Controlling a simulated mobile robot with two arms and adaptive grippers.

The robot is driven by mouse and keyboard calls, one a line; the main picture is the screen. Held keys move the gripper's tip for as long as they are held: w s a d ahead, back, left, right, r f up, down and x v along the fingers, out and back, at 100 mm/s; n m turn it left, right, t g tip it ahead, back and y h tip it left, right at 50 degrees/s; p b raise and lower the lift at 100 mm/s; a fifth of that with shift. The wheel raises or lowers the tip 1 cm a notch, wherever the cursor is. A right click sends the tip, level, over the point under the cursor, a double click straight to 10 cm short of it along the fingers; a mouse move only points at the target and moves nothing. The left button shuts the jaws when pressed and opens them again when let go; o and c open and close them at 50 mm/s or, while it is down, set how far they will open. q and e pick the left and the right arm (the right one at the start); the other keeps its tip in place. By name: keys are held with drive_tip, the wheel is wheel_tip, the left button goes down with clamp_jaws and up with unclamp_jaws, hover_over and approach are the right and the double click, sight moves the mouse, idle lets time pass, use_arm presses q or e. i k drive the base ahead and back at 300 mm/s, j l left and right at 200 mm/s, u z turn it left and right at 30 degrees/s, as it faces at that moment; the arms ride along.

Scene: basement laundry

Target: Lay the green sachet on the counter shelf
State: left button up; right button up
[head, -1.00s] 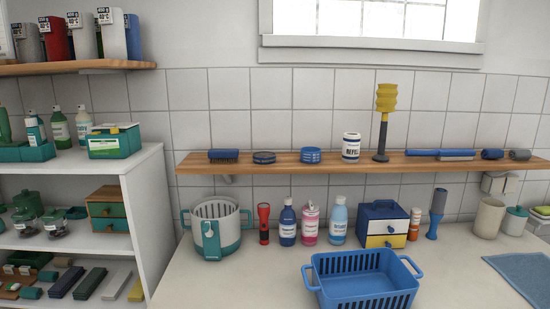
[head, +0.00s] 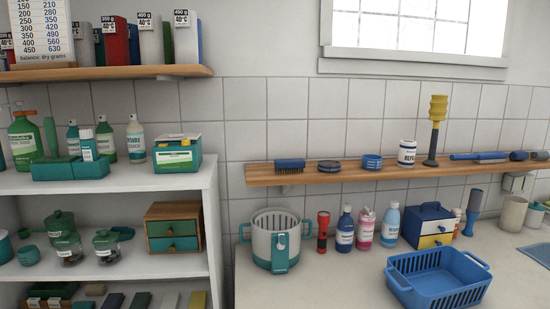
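The counter shelf (head: 330,177) is a long wooden board on the tiled wall above the counter. It bears a blue brush (head: 290,168), a dark blue round tin (head: 329,166), a blue round tin (head: 372,162), a white jar (head: 407,153), a yellow-topped duster (head: 435,130) and several rolled or long items at its right end. I cannot pick out the green sachet for certain. Small flat packs, some dark green, lie partly cut off at the bottom left. Neither of my grippers is in view.
A white shelf unit (head: 150,178) on the left holds green bottles, a green-and-yellow box (head: 178,154) and a drawer box (head: 173,229). Labelled packs stand on the upper wooden shelf (head: 110,73). A blue basket (head: 438,283) and a strainer pot (head: 276,241) stand on the counter (head: 340,280).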

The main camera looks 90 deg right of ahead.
sight(264, 174)
drive_tip(key=i+z, duration=0.2)
drive_tip(key=z, duration=0.2)
drive_tip(key=i+z, duration=0.25)
drive_tip(key=z, duration=0.15)
drive_tip(key=i+z, duration=0.2)
drive_tip(key=z, duration=0.2)
drive_tip(key=i+j+z, duration=0.15)
drive_tip(key=z, duration=0.2)
